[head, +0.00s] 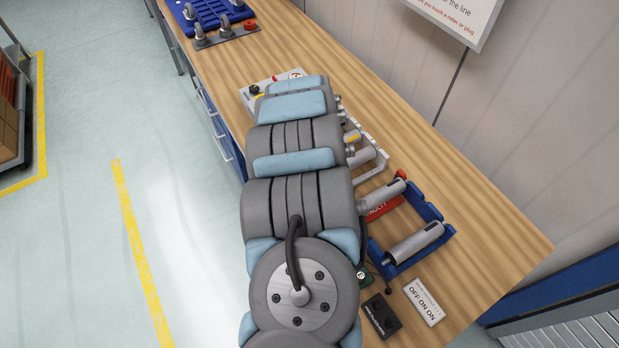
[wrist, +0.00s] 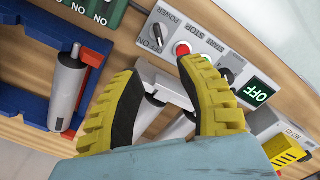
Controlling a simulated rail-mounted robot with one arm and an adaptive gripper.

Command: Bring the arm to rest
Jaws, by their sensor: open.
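My arm lies over the wooden bench in the head view, and it hides my gripper there. In the wrist view my gripper (wrist: 160,72) shows two yellow fingers with black inner pads, spread apart. They point toward a light control panel (wrist: 205,48) with a red button (wrist: 182,48), a black knob and a green "OFF" display (wrist: 258,91). Grey bracket-like parts (wrist: 162,82) show between and behind the fingers. Nothing is clearly gripped. I cannot tell whether the fingers touch anything.
A blue holder (head: 443,238) with grey cylinders stands right of my arm on the bench (head: 500,235). A blue board (head: 180,14) is at the far end. Open floor lies left.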

